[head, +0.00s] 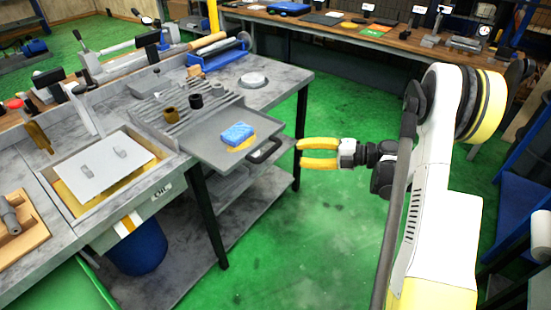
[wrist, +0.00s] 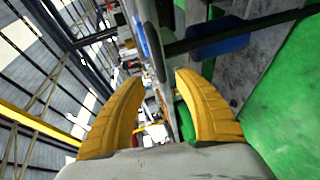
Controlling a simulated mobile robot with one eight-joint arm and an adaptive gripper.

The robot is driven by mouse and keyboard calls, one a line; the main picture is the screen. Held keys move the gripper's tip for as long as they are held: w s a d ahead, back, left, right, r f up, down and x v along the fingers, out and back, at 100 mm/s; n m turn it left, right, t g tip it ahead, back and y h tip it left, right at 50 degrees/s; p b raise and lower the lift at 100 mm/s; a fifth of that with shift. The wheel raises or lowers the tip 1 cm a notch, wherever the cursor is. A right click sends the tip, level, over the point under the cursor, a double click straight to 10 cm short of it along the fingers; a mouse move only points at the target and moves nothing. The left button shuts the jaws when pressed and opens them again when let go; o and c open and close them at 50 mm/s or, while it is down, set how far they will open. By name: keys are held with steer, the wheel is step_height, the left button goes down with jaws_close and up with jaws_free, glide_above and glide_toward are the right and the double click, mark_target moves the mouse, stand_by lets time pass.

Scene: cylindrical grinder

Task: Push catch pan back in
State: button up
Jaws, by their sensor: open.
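The catch pan (head: 205,147) is a flat grey tray that sticks out from the front edge of the grinder bench in the head view. It has a black handle (head: 265,151) on its outer edge. A blue sponge (head: 237,134) and a yellow cloth (head: 241,146) lie in it. My gripper (head: 302,154) is in front of the handle, to its right in the picture, apparently with a small gap. Its yellow fingers are open with nothing between them, also in the wrist view (wrist: 160,80). I cannot clearly make out the pan in the wrist view.
The grey bench top (head: 276,77) surrounds the pan's slot, with a ridged plate and small dark cylinders behind the pan. A lower shelf (head: 190,262) and dark legs are below. Green floor (head: 320,235) is clear around my arm. A long workbench (head: 400,42) stands behind.

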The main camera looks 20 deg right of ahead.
mark_target(273, 152)
steer(key=b+x, duration=0.3)
steer(key=x, duration=0.7)
steer(key=shift+w+a, duration=0.25)
jaws_close()
